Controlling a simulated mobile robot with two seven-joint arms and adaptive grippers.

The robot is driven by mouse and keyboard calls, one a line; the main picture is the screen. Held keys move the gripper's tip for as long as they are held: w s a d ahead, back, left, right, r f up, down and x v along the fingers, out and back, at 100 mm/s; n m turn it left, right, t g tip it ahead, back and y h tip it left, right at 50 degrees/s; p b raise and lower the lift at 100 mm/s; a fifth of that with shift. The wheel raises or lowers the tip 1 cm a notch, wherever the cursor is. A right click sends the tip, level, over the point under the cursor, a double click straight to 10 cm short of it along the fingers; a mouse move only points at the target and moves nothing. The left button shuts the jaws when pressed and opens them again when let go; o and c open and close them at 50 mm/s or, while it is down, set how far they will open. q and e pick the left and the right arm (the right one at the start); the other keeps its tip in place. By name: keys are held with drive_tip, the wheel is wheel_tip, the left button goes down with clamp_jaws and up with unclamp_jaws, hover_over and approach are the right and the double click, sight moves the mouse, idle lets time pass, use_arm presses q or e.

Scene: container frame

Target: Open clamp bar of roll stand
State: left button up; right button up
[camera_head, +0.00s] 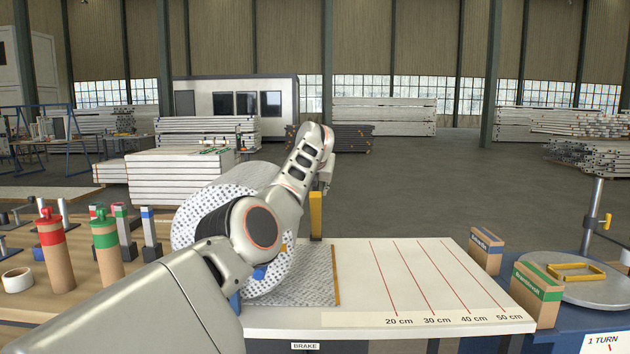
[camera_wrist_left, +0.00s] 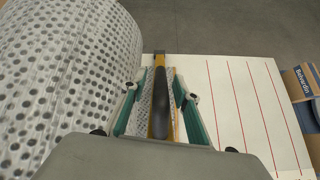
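The roll stand holds a large roll of white, dark-dotted sheet (camera_head: 205,215), which fills the left of the left wrist view (camera_wrist_left: 60,80). A yellow bar (camera_head: 316,213), apparently the clamp bar, stands up beside the roll's right end in the head view. In the wrist view the yellow bar (camera_wrist_left: 159,70) carries a black grip (camera_wrist_left: 160,118). My left gripper (camera_wrist_left: 156,90) is open, its teal fingers on either side of the bar with visible gaps. In the head view my arm crosses the roll and hides part of it. My right gripper is not in view.
Dotted sheet lies on the white table (camera_head: 440,265), ending at an ochre strip (camera_head: 336,275) left of red length marks. Cartons (camera_head: 486,248) and a grey turntable (camera_head: 595,290) stand right. Red (camera_head: 52,250) and green-topped (camera_head: 106,248) rolls stand left. The table's marked area is clear.

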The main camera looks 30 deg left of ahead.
use_arm(q)
drive_tip(key=v, duration=1.1)
drive_tip(key=shift+s+d+r, duration=0.15)
drive_tip(key=shift+s+r, duration=0.1)
drive_tip(key=shift+r, duration=0.05)
idle(0.3)
